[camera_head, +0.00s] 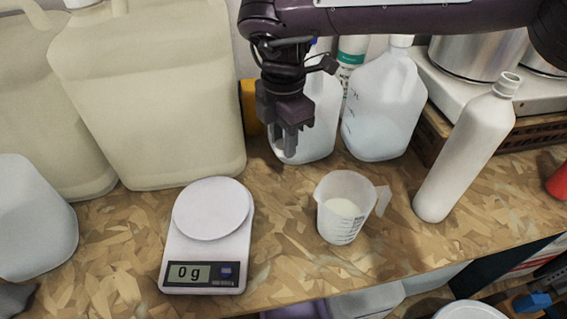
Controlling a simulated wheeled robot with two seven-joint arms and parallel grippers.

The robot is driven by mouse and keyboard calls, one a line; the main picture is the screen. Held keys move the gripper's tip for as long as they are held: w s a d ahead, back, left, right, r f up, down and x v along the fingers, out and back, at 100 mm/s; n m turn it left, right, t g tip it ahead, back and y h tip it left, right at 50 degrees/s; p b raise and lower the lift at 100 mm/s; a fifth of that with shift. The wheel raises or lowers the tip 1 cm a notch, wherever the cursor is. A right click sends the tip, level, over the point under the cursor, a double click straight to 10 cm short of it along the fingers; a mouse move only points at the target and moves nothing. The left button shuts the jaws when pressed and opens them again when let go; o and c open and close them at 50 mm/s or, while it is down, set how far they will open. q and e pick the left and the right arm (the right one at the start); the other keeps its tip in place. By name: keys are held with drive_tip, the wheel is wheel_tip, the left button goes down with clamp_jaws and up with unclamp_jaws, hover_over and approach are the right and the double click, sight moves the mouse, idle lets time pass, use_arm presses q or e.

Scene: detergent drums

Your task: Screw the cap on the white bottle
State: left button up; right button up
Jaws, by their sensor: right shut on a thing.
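The white bottle (465,147) is tall and slim and stands on the wooden worktop at the right, tilted-looking in this view. Its threaded neck (507,83) is bare, with no cap on it. My right gripper (289,145) points down at the upper middle, in front of a translucent jug and well to the left of the bottle. It is shut on a small pale thing, which looks like the cap; the fingers hide most of it. My left gripper is not in view.
A scale (207,246) reading 0 g and a measuring cup (344,207) with white contents stand in front. Large canisters (155,95) fill the left. A translucent jug (384,105) and metal pots (478,52) stand behind. The worktop between cup and scale is clear.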

wheel_tip(320, 180, up, 9)
idle(0.3)
idle(0.6)
